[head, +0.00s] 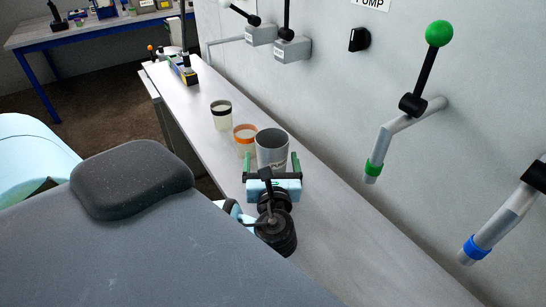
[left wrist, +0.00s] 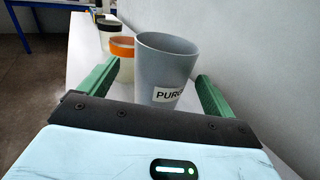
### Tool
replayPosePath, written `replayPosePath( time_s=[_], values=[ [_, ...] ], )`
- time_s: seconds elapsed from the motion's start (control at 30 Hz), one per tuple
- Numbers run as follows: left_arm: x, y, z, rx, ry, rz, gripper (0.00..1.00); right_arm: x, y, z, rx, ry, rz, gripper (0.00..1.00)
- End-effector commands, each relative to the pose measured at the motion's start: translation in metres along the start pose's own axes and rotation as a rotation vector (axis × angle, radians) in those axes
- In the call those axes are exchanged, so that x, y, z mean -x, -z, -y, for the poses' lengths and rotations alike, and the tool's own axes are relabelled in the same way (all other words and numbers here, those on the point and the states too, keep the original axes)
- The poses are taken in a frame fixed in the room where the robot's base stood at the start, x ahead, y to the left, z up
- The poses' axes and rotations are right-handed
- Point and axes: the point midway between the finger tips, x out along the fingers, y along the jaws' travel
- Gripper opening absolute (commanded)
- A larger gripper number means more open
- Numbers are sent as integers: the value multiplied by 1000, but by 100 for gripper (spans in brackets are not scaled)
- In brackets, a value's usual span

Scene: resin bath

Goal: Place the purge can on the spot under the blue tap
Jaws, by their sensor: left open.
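The purge can (head: 271,147) is a grey, open-topped can standing upright on the narrow bench. It also shows in the left wrist view (left wrist: 166,62), with a white label whose visible letters begin "PUR". My left gripper (head: 272,167) is open, its green fingers on either side of the can's near part. I cannot tell whether either finger touches it. The blue tap (head: 476,248) is a grey spout with a blue ring on the wall at the lower right. The spot under it is not visible in either view. My right gripper is not in view.
A cup with an orange band (head: 244,139) stands close behind the can, and a cup with a black band (head: 221,115) stands farther back. A green-ringed tap (head: 373,170) juts from the wall. The bench (head: 345,245) is clear at the lower right.

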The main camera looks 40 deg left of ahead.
Motion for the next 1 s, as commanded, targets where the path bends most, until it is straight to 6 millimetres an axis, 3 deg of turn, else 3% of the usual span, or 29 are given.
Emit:
replayPosePath(
  time_s=[0.23,0.6,0.87,1.0],
  values=[
    [-10,-1,0,2,0,1,90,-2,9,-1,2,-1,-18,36],
    [-54,-1,3,2,-1,1,90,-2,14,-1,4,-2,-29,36],
    [-57,0,3,2,0,-1,90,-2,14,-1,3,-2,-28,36],
    [-57,0,3,2,0,-1,74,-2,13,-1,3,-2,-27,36]
  ],
)
